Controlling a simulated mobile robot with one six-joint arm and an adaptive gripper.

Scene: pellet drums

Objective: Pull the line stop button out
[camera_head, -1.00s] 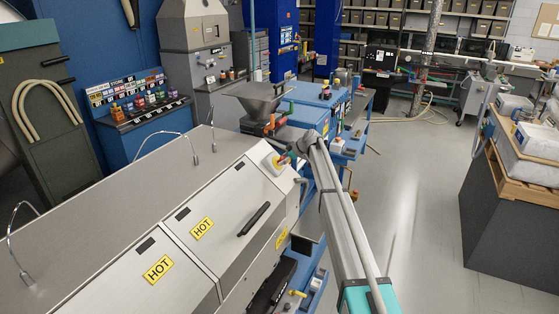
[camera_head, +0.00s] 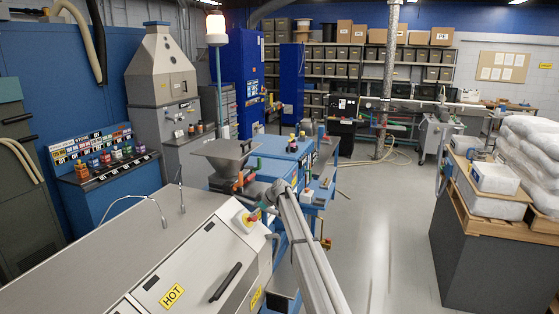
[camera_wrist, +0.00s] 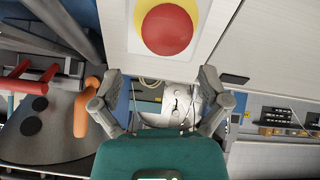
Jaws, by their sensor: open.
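The line stop button is a round red mushroom head on a yellow backing. In the head view my gripper (camera_head: 262,208) is close beside the button, small and partly hidden by my arm.
The machine cover (camera_head: 190,265) with yellow HOT labels lies left of my arm. A grey hopper (camera_head: 225,160) and blue machine (camera_head: 285,150) stand behind the button. The floor between is clear.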

